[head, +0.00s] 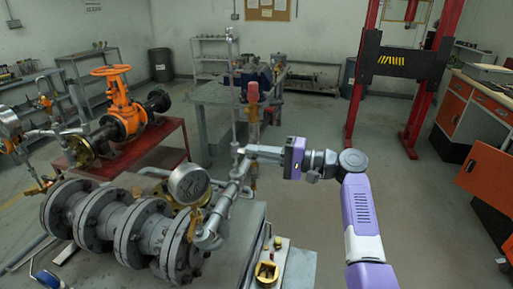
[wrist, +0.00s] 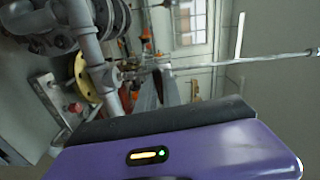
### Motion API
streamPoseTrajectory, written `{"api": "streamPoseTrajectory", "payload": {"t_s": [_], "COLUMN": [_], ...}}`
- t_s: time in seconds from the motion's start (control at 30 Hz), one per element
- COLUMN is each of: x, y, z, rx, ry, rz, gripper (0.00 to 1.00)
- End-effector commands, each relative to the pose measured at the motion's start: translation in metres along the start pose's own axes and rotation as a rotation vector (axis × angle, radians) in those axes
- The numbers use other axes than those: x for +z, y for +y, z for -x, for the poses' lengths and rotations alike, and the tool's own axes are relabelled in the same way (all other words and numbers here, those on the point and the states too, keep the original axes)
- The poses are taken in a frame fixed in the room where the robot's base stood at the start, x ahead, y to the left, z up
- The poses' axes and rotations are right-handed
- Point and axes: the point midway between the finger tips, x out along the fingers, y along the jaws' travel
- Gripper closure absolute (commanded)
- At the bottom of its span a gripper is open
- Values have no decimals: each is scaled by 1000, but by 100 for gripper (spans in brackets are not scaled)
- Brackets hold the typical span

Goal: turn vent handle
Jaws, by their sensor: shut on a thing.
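My purple gripper (head: 256,153) reaches left from my arm to the grey pipework at mid-picture. Its jaws are shut at a small grey fitting on the upright pipe, where the vent handle (head: 240,153) appears to be; the fingers and the gripped part are mostly hidden. A thin grey upright rod (head: 232,85) rises above that spot. In the wrist view my gripper's purple body and dark edge fill the bottom and hide the contact. There the thin rod (wrist: 230,62) runs sideways from a pipe joint (wrist: 105,75).
A round pressure gauge (head: 188,184) and large flanged pipe (head: 125,235) stand left of my gripper. An orange valve (head: 118,105) sits on a red stand further left. Open floor (head: 320,125) lies behind my arm.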

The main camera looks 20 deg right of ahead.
Motion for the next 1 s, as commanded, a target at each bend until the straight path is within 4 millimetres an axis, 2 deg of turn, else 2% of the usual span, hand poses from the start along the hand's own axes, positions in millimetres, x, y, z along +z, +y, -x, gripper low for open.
{"api": "streamPoseTrajectory", "payload": {"t_s": [0.3,0.77,0.8,0.87,1.0], "x": [-1,-1,-1,-1,-1], "y": [0,1,1,1,1], "z": [1,2,2,2,1], "rx": [0,0,0,0,0], "ry": [3,4,4,4,2], "rz": [-91,-101,-101,-101,-100], "gripper": [100,100,82,70,68]}}
